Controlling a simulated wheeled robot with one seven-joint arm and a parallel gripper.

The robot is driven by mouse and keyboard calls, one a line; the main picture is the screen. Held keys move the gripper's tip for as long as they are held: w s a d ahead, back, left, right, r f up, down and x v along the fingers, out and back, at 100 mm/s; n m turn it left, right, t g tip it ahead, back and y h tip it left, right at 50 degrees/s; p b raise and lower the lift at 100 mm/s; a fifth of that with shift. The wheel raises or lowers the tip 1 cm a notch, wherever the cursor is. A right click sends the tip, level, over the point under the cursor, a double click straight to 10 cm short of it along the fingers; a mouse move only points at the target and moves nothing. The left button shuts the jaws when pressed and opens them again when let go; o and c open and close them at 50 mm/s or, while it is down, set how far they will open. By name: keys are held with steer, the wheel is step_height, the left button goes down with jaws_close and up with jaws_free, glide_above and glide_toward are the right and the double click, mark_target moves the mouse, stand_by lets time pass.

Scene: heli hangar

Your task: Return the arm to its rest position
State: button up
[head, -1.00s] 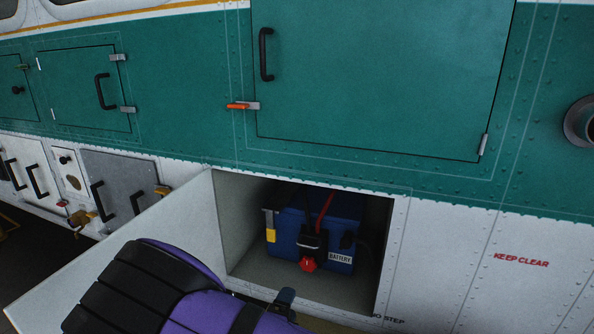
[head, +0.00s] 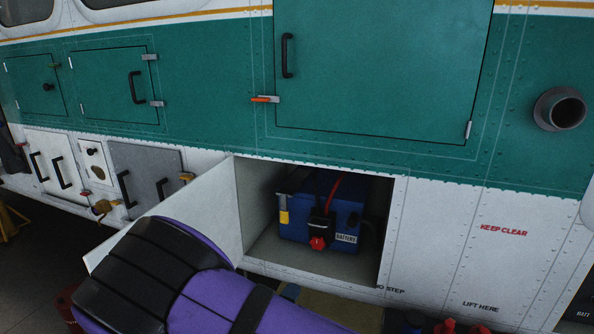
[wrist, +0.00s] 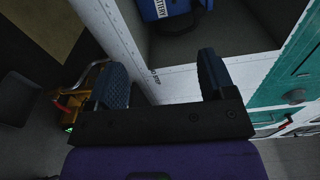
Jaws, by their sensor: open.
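My gripper (wrist: 160,80) is open and empty in the wrist view, its two dark ridged fingers apart. It is outside the open lower bay (head: 270,250), just off its bottom edge. In the head view my purple and black arm crosses the lower left and I cannot make out the fingers clearly. A blue battery (head: 350,220) with a red knob and red cable stands inside the bay. Its lower edge and label also show at the top of the wrist view (wrist: 168,9), apart from the fingers.
The bay's white door (head: 205,200) stands open to the left, close behind my arm. The green door (head: 385,80) above is shut, with an orange latch. A round pipe (head: 562,108) sticks out at right. A yellow stand (head: 12,225) is on the floor at far left.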

steer(key=s+d+r+m+g+h, duration=0.25)
steer(key=d+r+m+g, duration=1.15)
steer(key=d+r+m, duration=1.15)
steer(key=s+d+r+m+t+y, duration=0.1)
steer(key=s+d+r+m+y, duration=0.2)
steer(key=s+r+m, duration=0.4)
steer(key=s+d+r+m+t+y, duration=0.2)
steer(key=s+r+m+y, duration=0.4)
steer(key=s+m, duration=0.8)
step_height(320, 180, up, 2)
steer(key=shift+s+d+r+m, duration=0.1)
steer(key=shift+s+d+m, duration=0.3)
steer(key=shift+d+m, duration=0.45)
